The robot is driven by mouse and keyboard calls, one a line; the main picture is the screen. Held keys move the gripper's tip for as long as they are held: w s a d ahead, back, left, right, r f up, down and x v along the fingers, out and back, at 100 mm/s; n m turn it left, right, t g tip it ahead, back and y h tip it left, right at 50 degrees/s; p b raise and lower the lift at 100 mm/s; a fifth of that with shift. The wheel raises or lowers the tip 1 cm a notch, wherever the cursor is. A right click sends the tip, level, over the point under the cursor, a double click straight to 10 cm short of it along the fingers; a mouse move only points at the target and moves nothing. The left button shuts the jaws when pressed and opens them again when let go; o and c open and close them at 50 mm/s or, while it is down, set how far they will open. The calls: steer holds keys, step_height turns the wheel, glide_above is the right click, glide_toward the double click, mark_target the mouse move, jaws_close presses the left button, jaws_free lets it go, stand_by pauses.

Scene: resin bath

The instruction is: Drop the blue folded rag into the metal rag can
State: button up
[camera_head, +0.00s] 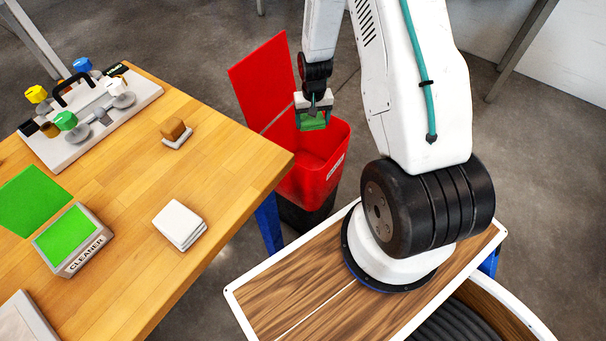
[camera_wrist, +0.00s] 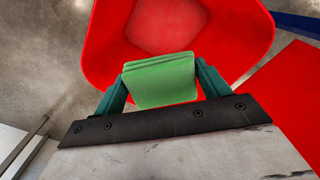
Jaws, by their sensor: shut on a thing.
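My gripper (camera_head: 313,116) is shut on a green folded rag (camera_head: 312,124), held over the mouth of a red can (camera_head: 318,186). The can stands on the floor past the table, its red lid (camera_head: 262,82) raised open. In the wrist view the rag (camera_wrist: 160,84) is pinched between the teal fingers of my gripper (camera_wrist: 162,76). The can's red rim (camera_wrist: 98,50) surrounds it below, and the inside looks empty where it shows. I see no blue rag; the held one looks green. A white folded rag (camera_head: 180,223) lies on the table.
A blue table leg (camera_head: 268,224) stands close to the can.

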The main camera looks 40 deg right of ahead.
mark_target(312, 129)
steer(key=shift+f, duration=2.2)
steer(key=o, duration=1)
steer(key=shift+r, duration=0.1)
step_height(312, 129, up, 8)
steer(key=shift+f, duration=0.15)
